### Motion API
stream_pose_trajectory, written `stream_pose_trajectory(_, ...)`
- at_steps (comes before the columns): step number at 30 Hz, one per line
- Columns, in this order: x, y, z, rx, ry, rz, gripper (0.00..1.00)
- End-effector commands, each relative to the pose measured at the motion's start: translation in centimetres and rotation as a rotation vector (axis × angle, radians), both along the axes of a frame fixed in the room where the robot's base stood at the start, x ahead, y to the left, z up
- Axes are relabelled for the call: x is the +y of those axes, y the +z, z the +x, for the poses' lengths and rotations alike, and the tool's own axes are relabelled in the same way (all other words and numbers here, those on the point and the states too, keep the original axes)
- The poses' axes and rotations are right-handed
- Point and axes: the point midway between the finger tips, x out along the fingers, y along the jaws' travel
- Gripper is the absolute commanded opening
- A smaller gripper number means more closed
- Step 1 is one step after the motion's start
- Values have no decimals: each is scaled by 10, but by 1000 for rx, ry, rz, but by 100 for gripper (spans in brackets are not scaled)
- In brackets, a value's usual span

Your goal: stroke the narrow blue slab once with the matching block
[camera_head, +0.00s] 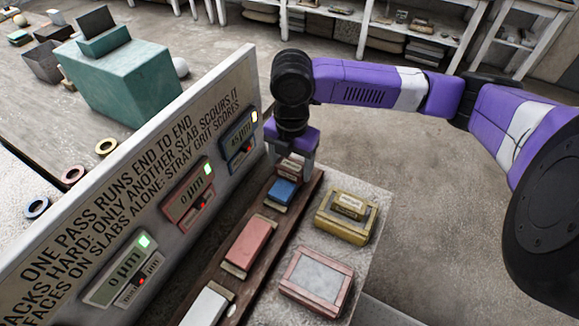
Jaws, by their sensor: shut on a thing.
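The narrow blue slab (284,191) lies in the dark wooden strip (221,264), at its far end, on a paler base. My gripper (290,167) points down over the slab's far end. It is shut on a small block (290,170) with a pale label on top; its sides are mostly hidden and its colour is unclear. I cannot tell whether the block touches the slab. A yellow-framed tray (342,232) to the right holds another labelled block (349,205). A pink-framed tray (317,281) nearer is empty.
A red slab (250,242) and a whitish slab (207,306) lie nearer along the strip. An upright lettered board (160,150) stands close on the left, with a blue gauge (239,137), a red gauge (188,194) and a pale green gauge (122,268).

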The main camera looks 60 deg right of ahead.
Motion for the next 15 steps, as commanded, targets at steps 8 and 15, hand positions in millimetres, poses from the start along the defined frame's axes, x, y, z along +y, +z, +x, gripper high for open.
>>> stream_pose_trajectory(8, -7, -1, 0, 1, -2, -1, 36)
stream_pose_trajectory(15, -13, -1, 0, 1, -2, -1, 36)
